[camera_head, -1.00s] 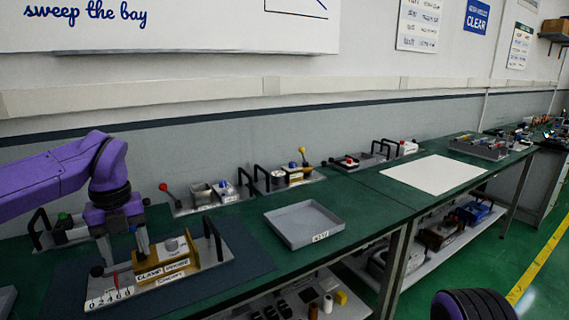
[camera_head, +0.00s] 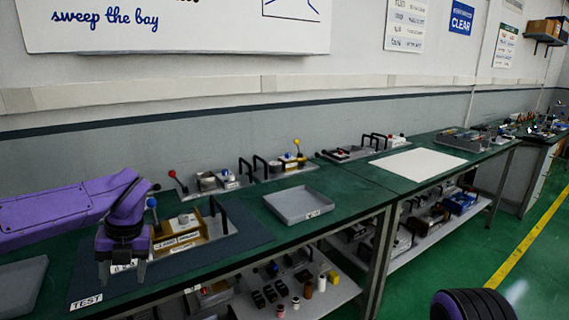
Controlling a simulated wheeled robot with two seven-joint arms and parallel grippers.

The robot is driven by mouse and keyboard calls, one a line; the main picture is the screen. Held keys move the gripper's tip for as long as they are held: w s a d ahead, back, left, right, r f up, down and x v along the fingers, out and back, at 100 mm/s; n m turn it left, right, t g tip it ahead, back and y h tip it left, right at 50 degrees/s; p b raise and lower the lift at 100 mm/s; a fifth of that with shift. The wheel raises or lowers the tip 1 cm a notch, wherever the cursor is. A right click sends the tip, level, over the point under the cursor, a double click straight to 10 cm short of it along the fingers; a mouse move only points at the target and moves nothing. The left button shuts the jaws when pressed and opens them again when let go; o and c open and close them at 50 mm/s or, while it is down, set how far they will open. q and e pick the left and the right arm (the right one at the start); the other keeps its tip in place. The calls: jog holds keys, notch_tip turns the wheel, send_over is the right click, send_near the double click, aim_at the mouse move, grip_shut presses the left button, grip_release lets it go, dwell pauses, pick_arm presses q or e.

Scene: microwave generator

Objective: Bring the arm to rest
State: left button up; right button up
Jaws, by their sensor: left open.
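My purple left arm comes in from the left, and its open gripper (camera_head: 123,271) points down over the dark mat (camera_head: 215,258) at the front left of the bench. The gripper stands to the left of a yellow-and-grey fixture (camera_head: 180,236) with labels, a black handle and a blue-knobbed lever (camera_head: 152,203). The gripper and wrist hide the left part of this fixture. A round purple and black part of my own body shows at the bottom right; my right gripper is not seen.
A grey tray (camera_head: 299,204) lies right of the mat. Fixtures with a red-knobbed lever (camera_head: 173,174) and black handles line the back. A grey tray (camera_head: 20,284) sits at the left edge. A white sheet (camera_head: 418,164) lies on the farther bench.

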pick_arm(q)
jog(key=s+a+f+m+t+y, duration=0.1)
jog(key=s+f+m+t+y, duration=0.2)
jog(key=f+m, duration=0.75)
jog(key=s+f+m+t+y, duration=0.2)
jog(key=s+f+m+y, duration=0.35)
jog(key=f, duration=0.85)
jog(key=s+d+f+m+h, duration=0.1)
jog(key=s+f+m+h, duration=0.1)
jog(key=s+f+m, duration=0.2)
jog(key=s+d+f+m+h, duration=0.2)
jog(key=s+f+m+h, duration=0.1)
jog(key=s+m, duration=0.5)
jog(key=s+d+f+m+g+h, duration=0.1)
jog(key=s+f+m+h, duration=0.2)
jog(key=s+f+m, duration=0.3)
jog(key=s, duration=0.5)
jog(key=shift+d, duration=0.3)
jog(key=shift+s+f, duration=0.1)
